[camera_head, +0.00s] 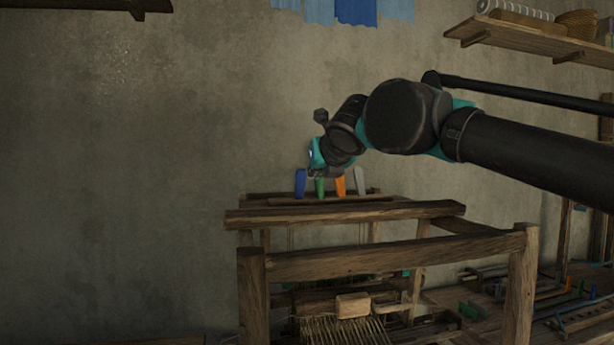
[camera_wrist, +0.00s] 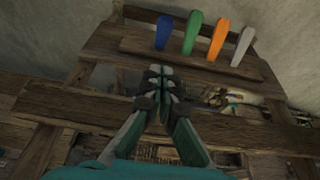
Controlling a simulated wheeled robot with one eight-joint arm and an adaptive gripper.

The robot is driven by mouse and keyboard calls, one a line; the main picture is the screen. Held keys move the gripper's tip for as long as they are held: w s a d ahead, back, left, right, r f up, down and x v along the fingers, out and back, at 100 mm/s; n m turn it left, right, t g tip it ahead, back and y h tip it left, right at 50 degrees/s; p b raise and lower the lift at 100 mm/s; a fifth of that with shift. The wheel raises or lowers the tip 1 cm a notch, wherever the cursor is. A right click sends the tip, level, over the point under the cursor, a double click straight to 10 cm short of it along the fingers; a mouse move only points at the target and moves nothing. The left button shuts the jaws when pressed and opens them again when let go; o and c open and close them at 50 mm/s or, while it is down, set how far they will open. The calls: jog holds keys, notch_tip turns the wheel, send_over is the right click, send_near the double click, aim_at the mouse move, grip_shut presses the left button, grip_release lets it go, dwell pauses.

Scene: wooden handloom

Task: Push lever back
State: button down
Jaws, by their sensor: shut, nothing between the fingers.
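A row of coloured levers stands on top of the wooden loom: a blue lever (camera_head: 300,183), a green lever (camera_head: 320,187), an orange lever (camera_head: 340,185) and a grey-white lever (camera_head: 361,181). In the wrist view the blue lever (camera_wrist: 164,32), green lever (camera_wrist: 193,32), orange lever (camera_wrist: 218,39) and grey-white lever (camera_wrist: 242,46) rise from a slotted wooden bar (camera_wrist: 190,62). My gripper (camera_wrist: 161,72) is shut and empty, below the blue and green levers in that view and apart from them. In the head view my wrist hangs above the levers and hides the fingertips.
The loom's front beam (camera_head: 390,256) and upper beam (camera_head: 345,213) stand before the levers. A concrete wall (camera_head: 150,150) is behind. A shelf (camera_head: 540,38) with baskets is at upper right, and blue cloth (camera_head: 340,10) hangs above. A cluttered wooden surface lies at lower right.

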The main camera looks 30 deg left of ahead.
send_near(300, 179)
notch_tip(300, 179, down, 4)
jog(key=w, duration=0.1)
jog(key=w+a, duration=0.1)
jog(key=w+a+r, duration=0.1)
jog(key=shift+w+a, duration=0.25)
jog(key=shift+w, duration=0.05)
jog(key=shift+w+a+r, duration=0.3)
jog(key=shift+w+a, duration=0.1)
jog(key=shift+w, duration=0.05)
jog(key=shift+s+r, duration=0.1)
